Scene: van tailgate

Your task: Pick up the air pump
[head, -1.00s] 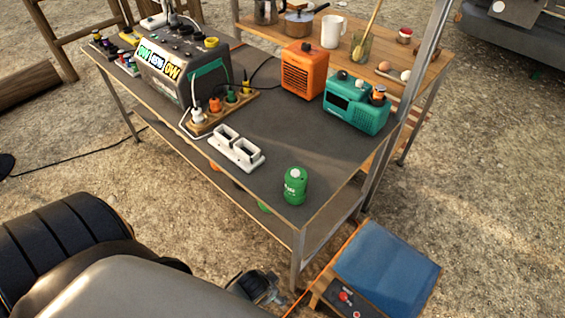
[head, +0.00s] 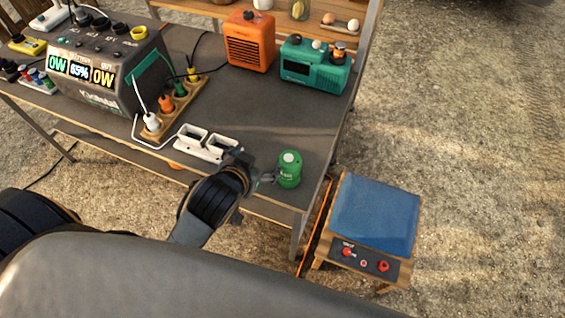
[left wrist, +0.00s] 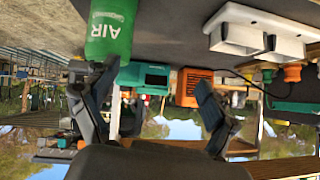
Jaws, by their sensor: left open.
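The green air pump (head: 289,172), a small cylinder with a pale top, stands upright on the dark tabletop near its front right corner. My left gripper (head: 264,177) is just to its left in the head view, apart from it as far as I can tell. In the left wrist view, which is upside down, the air pump (left wrist: 110,32) shows at the upper left with "AIR" on its side. The left gripper's two fingers (left wrist: 152,105) are spread with nothing between them; the pump is off toward the left finger. My right gripper is not in view.
A white double holder (head: 206,146) lies close to the left of the gripper. A power station (head: 105,70) and a plug strip (head: 180,105) stand further left. An orange heater (head: 249,42) and a teal radio (head: 314,66) stand behind. A blue-topped box (head: 374,212) is right of the table.

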